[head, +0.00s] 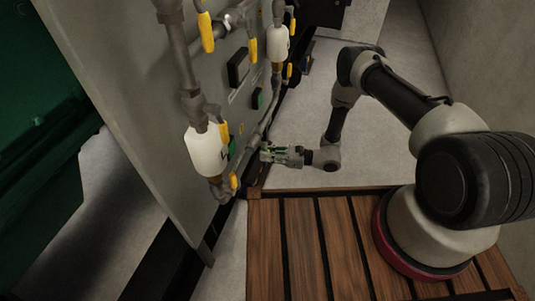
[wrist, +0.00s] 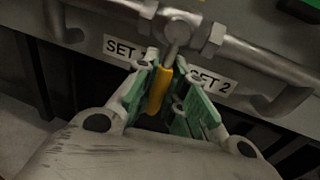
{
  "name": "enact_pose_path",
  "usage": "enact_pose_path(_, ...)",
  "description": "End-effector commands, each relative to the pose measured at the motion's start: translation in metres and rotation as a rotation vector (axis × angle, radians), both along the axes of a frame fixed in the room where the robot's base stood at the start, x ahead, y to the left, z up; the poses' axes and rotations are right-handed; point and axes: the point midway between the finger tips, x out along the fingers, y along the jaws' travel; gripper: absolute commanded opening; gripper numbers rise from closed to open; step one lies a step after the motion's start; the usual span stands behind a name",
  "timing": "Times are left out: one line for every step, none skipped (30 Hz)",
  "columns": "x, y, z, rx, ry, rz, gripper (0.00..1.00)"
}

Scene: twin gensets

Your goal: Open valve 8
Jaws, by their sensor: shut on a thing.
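In the wrist view a yellow valve lever (wrist: 159,92) hangs from a grey fitting on a horizontal pipe (wrist: 245,47). My gripper (wrist: 168,78) has its green-padded fingers on either side of this lever and is shut on it. Labels "SET 1" (wrist: 124,47) and "SET 2" (wrist: 214,82) show on the panel on either side. No valve number is readable, so I cannot tell whether this is valve 8. In the head view my gripper (head: 266,153) is at the lower pipe by the panel. The lever is hidden there.
Slatted wood decking (head: 305,245) lies below. The grey floor (head: 385,150) beyond is clear.

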Motion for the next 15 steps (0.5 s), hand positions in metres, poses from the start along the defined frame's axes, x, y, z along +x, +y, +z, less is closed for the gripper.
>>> enact_pose_path(0.0000,-0.0001,0.0000,0.000,0.001,0.000,0.00)
enact_pose_path(-0.0001,-0.0001,0.0000,0.000,0.002,0.000,0.00)
enact_pose_path(-0.0003,-0.0001,0.0000,0.002,0.004,0.000,0.00)
enact_pose_path(-0.0004,0.0000,-0.0001,0.002,0.007,0.000,0.00)
enact_pose_path(-0.0007,0.0000,-0.0001,0.004,0.012,0.000,0.00)
enact_pose_path(-0.0011,0.0002,-0.0001,0.007,0.019,0.000,0.00)
enact_pose_path(-0.0014,0.0003,-0.0001,0.009,0.026,0.000,0.00)
enact_pose_path(-0.0018,0.0005,0.0000,0.012,0.035,0.000,0.00)
enact_pose_path(-0.0025,0.0007,0.0001,0.019,0.050,0.000,0.00)
enact_pose_path(-0.0032,0.0010,0.0001,0.024,0.062,0.000,0.00)
enact_pose_path(-0.0039,0.0012,0.0002,0.029,0.076,0.000,0.00)
enact_pose_path(-0.0049,0.0016,0.0003,0.036,0.098,0.000,0.00)
enact_pose_path(-0.0058,0.0019,0.0003,0.043,0.116,0.000,0.00)
enact_pose_path(-0.0067,0.0022,0.0003,0.049,0.135,0.000,0.00)
enact_pose_path(-0.0081,0.0027,0.0004,0.059,0.163,-0.001,0.00)
